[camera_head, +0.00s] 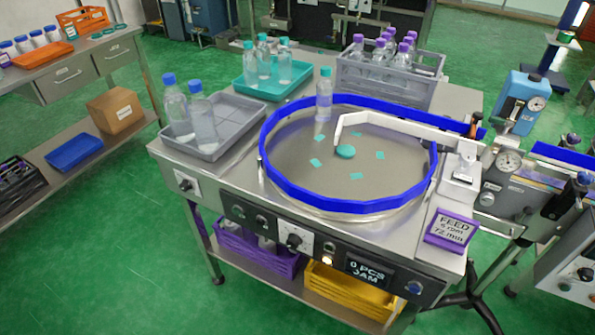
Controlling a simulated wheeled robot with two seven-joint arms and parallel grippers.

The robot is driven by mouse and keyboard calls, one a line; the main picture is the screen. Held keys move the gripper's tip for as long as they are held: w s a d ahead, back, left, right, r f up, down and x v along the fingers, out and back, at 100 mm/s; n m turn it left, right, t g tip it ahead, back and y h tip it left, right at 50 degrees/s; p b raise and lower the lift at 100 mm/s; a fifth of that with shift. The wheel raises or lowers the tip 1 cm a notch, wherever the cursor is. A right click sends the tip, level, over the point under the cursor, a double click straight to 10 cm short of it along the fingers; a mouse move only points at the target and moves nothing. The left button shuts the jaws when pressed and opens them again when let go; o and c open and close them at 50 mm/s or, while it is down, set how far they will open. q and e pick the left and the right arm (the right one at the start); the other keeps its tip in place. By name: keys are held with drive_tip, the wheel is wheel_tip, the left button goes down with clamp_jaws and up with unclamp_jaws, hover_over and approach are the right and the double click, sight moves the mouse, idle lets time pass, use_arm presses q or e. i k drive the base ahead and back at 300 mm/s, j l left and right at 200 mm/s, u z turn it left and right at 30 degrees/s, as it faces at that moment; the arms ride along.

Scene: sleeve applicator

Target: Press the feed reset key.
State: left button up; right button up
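The front panel (230,206) of the steel machine table carries several controls. A small display (369,270) on it reads "0 PCS JAM". Left of the display is a small button (327,260) that looks lit, and a black knob (293,241) on a white plate. A blue round button (413,287) is at the panel's right end. Labels are too small to read, so I cannot tell which is the feed reset key. Neither of my grippers is in view.
A blue-rimmed turntable (290,193) holds one bottle (324,95) and teal pieces, with a white arm (400,128) over it. A purple-framed sign (451,229) reads "FEED 6 rpm 72 /min". Grey (232,119) and teal (288,92) trays hold bottles. Green floor in front is clear.

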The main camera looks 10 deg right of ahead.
sight(414, 288)
drive_tip(key=k+z, duration=0.1)
drive_tip(key=z, duration=1.15)
